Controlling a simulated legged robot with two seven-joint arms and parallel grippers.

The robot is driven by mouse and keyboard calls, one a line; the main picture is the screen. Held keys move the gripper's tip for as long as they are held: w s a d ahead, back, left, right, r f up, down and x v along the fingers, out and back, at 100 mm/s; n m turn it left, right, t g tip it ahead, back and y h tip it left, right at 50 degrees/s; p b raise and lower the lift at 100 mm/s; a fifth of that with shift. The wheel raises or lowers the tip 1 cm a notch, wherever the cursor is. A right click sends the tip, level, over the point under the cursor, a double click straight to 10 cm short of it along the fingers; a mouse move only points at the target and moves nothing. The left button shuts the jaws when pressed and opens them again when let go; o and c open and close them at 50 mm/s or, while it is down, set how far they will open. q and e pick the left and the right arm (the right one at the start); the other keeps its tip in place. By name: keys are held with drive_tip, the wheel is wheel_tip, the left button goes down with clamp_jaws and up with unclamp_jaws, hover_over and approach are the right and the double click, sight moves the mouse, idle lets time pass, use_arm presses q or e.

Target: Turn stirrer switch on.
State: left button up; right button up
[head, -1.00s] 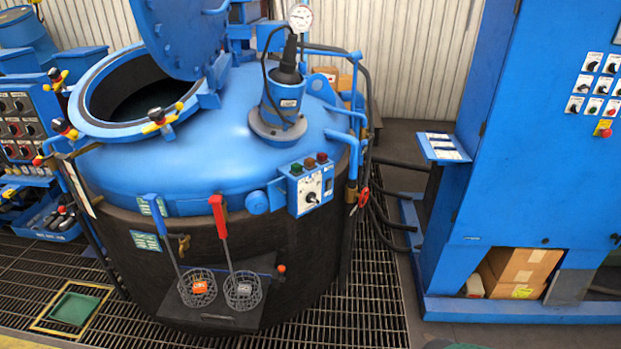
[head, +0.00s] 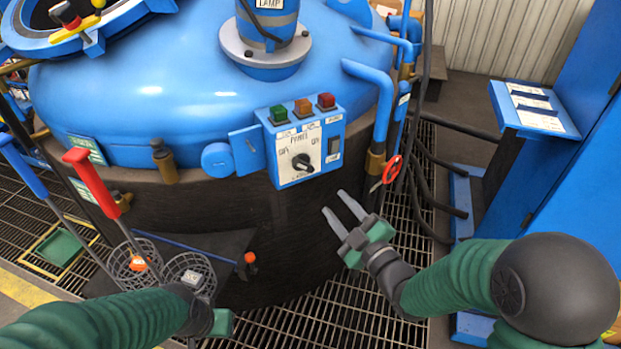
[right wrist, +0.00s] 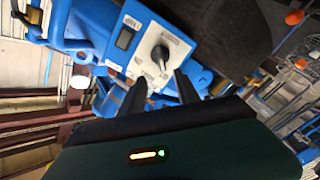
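The knob also shows in the right wrist view (right wrist: 160,55), beyond the fingers. A black rocker switch (head: 334,147) is right of the knob. My right gripper (head: 334,202) is open and empty, below and right of the box, apart from it. Its spread fingers show in the wrist view (right wrist: 160,88). My left gripper (head: 222,322) is at the bottom; its fingers are hidden.
Green (head: 278,115), orange (head: 303,107) and red (head: 326,101) buttons top the box. A blue pipe (head: 383,100) and red valve wheel (head: 392,169) stand to its right. Wire baskets (head: 190,270) with red and blue handles are at lower left. Space before the box is clear.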

approach(306, 170)
drive_tip(key=x, duration=0.2)
drive_tip(key=b+x, duration=0.1)
drive_tip(key=x, duration=0.5)
drive_tip(key=shift+w+d, duration=0.15)
drive_tip(key=shift+w, duration=0.15)
drive_tip(key=shift+w+a+r, duration=0.1)
drive_tip(key=shift+w+a, duration=0.1)
drive_tip(key=shift+w, duration=0.05)
use_arm(q)
drive_tip(key=shift+a+f, duration=0.4)
drive_tip(key=shift+f, duration=0.4)
use_arm(e)
drive_tip(key=shift+w+a, duration=0.1)
drive_tip(key=shift+a, duration=0.2)
use_arm(q)
drive_tip(key=shift+d, duration=0.1)
use_arm(e)
drive_tip(key=shift+d, duration=0.15)
clamp_jaws()
